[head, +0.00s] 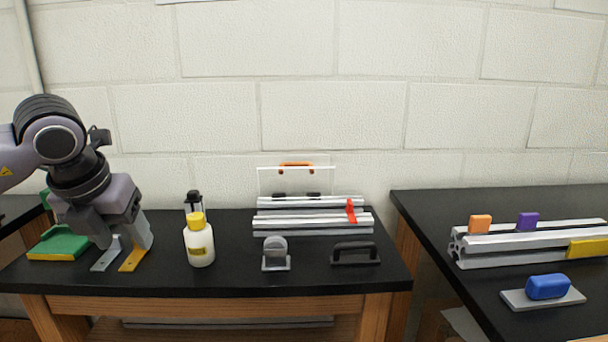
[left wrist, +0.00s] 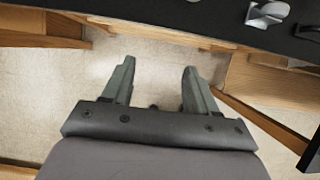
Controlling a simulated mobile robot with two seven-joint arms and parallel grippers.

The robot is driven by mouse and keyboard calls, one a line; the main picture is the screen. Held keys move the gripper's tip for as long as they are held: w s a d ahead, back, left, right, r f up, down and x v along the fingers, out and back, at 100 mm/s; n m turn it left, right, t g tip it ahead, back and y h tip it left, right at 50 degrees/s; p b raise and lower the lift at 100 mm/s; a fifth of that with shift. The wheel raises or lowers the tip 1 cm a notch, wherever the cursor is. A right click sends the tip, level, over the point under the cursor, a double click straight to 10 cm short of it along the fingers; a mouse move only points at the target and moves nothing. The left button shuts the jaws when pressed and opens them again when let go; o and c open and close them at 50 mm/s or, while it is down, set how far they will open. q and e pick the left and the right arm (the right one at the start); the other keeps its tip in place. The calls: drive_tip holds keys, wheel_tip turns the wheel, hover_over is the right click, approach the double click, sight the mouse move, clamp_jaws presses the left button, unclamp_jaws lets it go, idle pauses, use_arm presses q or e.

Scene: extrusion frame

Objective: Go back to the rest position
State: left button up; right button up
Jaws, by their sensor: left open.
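My left gripper (head: 122,238) shows at the left of the head view, pointing down, its arm coming in from the left. It is open. In the left wrist view the two fingers (left wrist: 158,70) stand apart with nothing between them, and pale floor shows beyond them. The bench edge lies across the top of that view, apart from the fingers. In the head view the gripper partly covers a grey bracket (head: 106,257) and a yellow bracket (head: 135,259). My right gripper is not in view.
The black bench (head: 225,280) carries a green block (head: 60,244), a yellow-capped bottle (head: 199,245), an aluminium frame (head: 312,220) with a red clip (head: 351,211), a grey fitting (head: 275,256) and a black handle (head: 355,253). A right bench (head: 460,296) holds another extrusion (head: 520,244) and a blue block (head: 547,287).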

use_arm(q)
drive_tip(key=s+d+f+m+g+h+p, duration=0.1)
drive_tip(key=s+d+f+m+g+h, duration=0.2)
drive_tip(key=d, duration=0.5)
drive_tip(key=s+d+f+g+h+p, duration=0.15)
drive_tip(key=d+f+h, duration=0.3)
drive_tip(key=d, duration=0.45)
drive_tip(key=s+d+r+n+h+p, duration=0.2)
drive_tip(key=s+d+r+n+h, duration=0.3)
drive_tip(key=d+h, duration=0.55)
drive_tip(key=w+a+f+n+t+y+p, duration=0.1)
drive_tip(key=a+f+n+t+y+p, duration=0.1)
drive_tip(key=a+f+n+t+y, duration=0.55)
drive_tip(key=w+a+f+n+t+y+p, duration=0.1)
drive_tip(key=w+a+f+n+t+p, duration=0.3)
drive_tip(key=n+t, duration=0.8)
drive_tip(key=s+a+f+n+g+y, duration=0.3)
drive_tip(key=s+a+f+n+g, duration=0.1)
drive_tip(key=s+f, duration=0.4)
drive_tip(key=s+a+f+n+g+y, duration=0.4)
drive_tip(key=s+a+f+n+g, duration=0.1)
drive_tip(key=s+f+n, duration=0.2)
wheel_tip(320, 180, down, 2)
drive_tip(key=shift+s+f, duration=0.2)
drive_tip(key=shift+s, duration=0.7)
drive_tip(key=shift+n, duration=0.25)
